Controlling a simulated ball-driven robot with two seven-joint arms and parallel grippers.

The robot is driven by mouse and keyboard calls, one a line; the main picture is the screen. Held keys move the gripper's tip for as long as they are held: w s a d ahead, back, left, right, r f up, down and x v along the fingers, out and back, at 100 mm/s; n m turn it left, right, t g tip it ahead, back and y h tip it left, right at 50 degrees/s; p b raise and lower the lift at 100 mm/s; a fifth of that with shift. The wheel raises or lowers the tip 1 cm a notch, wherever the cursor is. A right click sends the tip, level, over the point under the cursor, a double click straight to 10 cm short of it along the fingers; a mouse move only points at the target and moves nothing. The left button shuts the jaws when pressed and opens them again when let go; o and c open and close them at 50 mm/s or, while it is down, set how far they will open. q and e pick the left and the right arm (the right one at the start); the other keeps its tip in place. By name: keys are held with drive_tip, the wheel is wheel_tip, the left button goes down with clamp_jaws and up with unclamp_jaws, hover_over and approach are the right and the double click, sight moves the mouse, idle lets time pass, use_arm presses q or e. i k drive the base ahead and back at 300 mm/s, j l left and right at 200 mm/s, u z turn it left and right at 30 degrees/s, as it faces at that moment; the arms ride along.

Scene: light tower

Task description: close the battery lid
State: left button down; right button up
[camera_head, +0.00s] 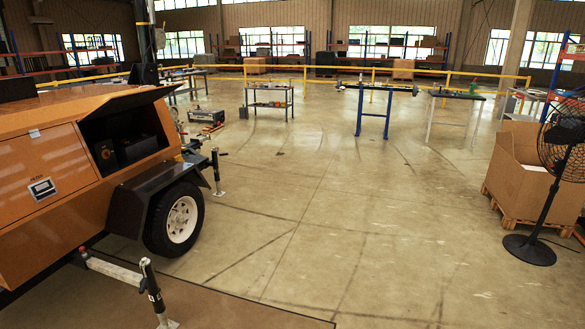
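The orange light tower trailer (45,215) stands at the left, partly cut off by the picture's edge. A dark lid (112,99) on its right end is swung up and stands open above a black compartment (100,130). Dark box-shaped parts, likely the battery, sit inside in shadow. A closed side panel (45,168) with a latch is left of the opening. Neither of my grippers shows in this view.
The trailer's wheel (182,219) and jack legs (153,290) stick out near the floor. A black fan (545,185) and a cardboard box (520,165) on a pallet stand at the right. Workbenches and a yellow rail (420,70) are farther back. The middle floor is clear.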

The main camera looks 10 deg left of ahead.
sight(110, 126)
drive_tip(key=i+l, duration=0.15)
drive_tip(key=i, duration=0.5)
drive_tip(key=i+l, duration=0.15)
drive_tip(key=i, duration=0.55)
drive_tip(key=i+j+u, duration=0.35)
drive_tip(key=i, duration=0.45)
drive_tip(key=i+u, duration=0.4)
drive_tip(key=i, duration=0.45)
drive_tip(key=i+l+u, duration=0.15)
drive_tip(key=i+u, duration=0.2)
drive_tip(key=i, duration=0.5)
